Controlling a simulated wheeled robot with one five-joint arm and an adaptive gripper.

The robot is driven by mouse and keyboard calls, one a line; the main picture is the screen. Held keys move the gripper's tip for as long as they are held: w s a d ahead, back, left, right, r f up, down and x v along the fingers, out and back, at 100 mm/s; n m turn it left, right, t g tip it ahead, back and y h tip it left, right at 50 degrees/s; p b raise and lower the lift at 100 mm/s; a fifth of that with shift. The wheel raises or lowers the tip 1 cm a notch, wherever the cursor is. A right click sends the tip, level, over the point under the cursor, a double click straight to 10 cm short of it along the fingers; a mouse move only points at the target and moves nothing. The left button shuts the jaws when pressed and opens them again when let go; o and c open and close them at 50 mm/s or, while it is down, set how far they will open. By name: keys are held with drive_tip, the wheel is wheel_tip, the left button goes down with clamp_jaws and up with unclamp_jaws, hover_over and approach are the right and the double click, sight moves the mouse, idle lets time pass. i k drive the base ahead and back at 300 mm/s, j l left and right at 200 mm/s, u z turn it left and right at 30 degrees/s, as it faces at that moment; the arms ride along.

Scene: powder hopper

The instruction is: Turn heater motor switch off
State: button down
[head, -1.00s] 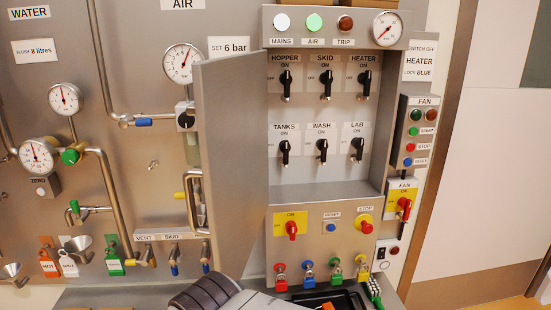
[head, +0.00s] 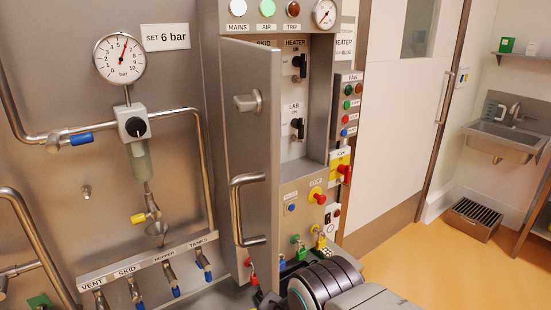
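The HEATER motor switch (head: 299,66) is a black rotary handle in the recessed panel of the grey cabinet. Its handle looks roughly upright, toward the ON mark under the HEATER label (head: 295,43). The black LAB switch (head: 297,129) sits below it. The cabinet door (head: 249,145) stands open and hides most of the other motor switches. Part of my arm (head: 325,284) shows at the bottom, below the cabinet.
The door's bar handle (head: 238,210) juts toward me, left of the visible switches. Padlocks, including a red one (head: 253,276), hang below the cabinet. A gauge (head: 122,58) and pipes fill the left wall. Open floor (head: 420,255) lies right, near a sink (head: 506,138).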

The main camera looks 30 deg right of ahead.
sight(301, 61)
drive_tip(key=j+z, duration=0.1)
drive_tip(key=z, duration=0.15)
drive_tip(key=i+l+u, duration=0.25)
drive_tip(key=l, duration=0.65)
drive_tip(key=l+u, duration=0.25)
drive_tip(key=l, duration=0.65)
drive_tip(key=k, duration=0.05)
